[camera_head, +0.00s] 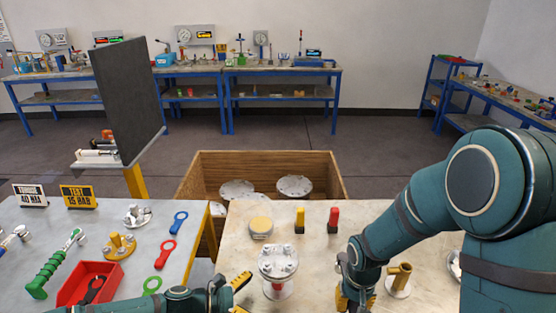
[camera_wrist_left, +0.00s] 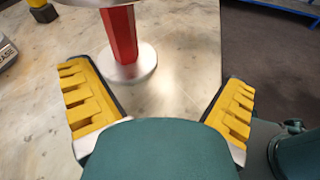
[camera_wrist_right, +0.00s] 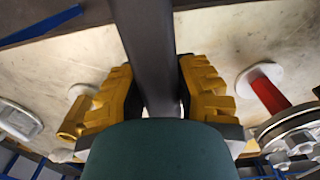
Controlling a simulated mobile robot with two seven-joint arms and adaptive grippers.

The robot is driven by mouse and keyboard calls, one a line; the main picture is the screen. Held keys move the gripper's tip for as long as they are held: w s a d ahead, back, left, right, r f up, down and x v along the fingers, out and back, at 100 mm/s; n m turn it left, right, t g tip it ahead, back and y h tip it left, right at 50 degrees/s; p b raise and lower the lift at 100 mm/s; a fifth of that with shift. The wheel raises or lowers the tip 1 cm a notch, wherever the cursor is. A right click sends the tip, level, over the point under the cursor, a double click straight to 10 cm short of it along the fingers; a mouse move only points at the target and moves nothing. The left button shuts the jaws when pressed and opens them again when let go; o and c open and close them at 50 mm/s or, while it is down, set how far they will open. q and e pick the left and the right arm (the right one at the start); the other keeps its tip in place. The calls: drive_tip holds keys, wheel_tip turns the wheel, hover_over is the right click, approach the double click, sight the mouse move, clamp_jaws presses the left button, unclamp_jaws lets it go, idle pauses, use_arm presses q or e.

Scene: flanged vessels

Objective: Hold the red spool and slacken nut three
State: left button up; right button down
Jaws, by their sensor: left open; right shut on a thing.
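The red spool stands upright on the right-hand table. Its bolted silver top flange (camera_head: 278,258) carries several nuts, and I cannot tell which is nut three. Its red stem (camera_wrist_left: 118,35) and round base (camera_wrist_left: 128,68) show in the left wrist view; the stem also shows in the right wrist view (camera_wrist_right: 269,95). My left gripper (camera_head: 240,294) is open just left of the spool, its fingers apart and not touching the stem. My right gripper (camera_wrist_right: 157,78) is shut on a dark grey bar-like tool (camera_wrist_right: 148,40), right of the spool. The tool's end is hidden.
A yellow flanged spool (camera_head: 400,277) stands right of my right gripper. A wooden crate (camera_head: 270,161) is beyond. The left table holds coloured wrenches (camera_head: 165,254) and a red tray (camera_head: 70,292).

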sight(274, 287)
use_arm(q)
drive_tip(key=w+a+n, duration=0.1)
drive_tip(key=w+a+r+t, duration=0.1)
drive_tip(key=a+n+t, duration=0.1)
drive_tip(key=a, duration=0.1)
drive_tip(key=shift+w+r+n+h+b, duration=0.15)
drive_tip(key=shift+w+n+h+b, duration=0.15)
drive_tip(key=shift+w+h+b, duration=0.1)
use_arm(e)
drive_tip(key=shift+f, duration=0.55)
use_arm(q)
drive_tip(key=b+x, duration=0.1)
drive_tip(key=x, duration=0.7)
drive_tip(key=shift+d, duration=0.15)
use_arm(e)
drive_tip(key=shift+f, duration=0.8)
use_arm(q)
drive_tip(key=shift+b+x, duration=0.3)
drive_tip(key=shift+x, duration=0.55)
drive_tip(key=c, duration=1.6)
drive_tip(key=shift+c, duration=0.2)
